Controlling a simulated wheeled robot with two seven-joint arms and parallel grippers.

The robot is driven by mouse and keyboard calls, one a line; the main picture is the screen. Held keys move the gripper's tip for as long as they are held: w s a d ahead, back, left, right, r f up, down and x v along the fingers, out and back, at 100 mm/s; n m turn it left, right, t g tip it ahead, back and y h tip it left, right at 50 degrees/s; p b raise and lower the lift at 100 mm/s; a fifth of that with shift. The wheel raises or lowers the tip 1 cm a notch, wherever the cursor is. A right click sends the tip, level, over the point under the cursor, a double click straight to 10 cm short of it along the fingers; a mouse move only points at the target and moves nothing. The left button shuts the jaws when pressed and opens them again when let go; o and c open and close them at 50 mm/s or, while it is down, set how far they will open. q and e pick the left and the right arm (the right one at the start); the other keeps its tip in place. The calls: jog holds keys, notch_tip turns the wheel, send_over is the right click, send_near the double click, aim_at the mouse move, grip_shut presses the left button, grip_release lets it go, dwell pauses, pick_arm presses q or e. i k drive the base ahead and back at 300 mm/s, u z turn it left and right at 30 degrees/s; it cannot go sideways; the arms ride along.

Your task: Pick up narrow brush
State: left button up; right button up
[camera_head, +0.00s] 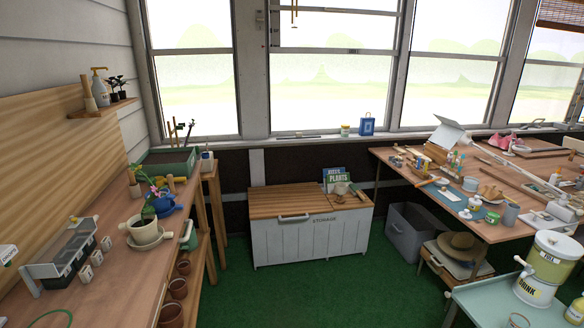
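Neither of my grippers is in view. The craft table (395,156) on the right holds many small items. A group of thin upright items with coloured tips (455,161), possibly brushes, stands near its back left. Several thin stick-like items lie farther right on this table, too small to identify. I cannot tell which item is the narrow brush.
A wooden potting bench (110,262) with pots runs along the left wall. A white storage chest (308,242) stands under the windows. A grey bin (409,236) and a teal cart (490,303) with a drink dispenser (546,268) are right. Green floor between is clear.

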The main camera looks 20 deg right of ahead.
aim_at(422, 184)
jog(key=z, duration=1.05)
jog(key=i, duration=1.7)
jog(key=z, duration=0.55)
jog(key=i, duration=0.4)
jog(key=z, duration=0.1)
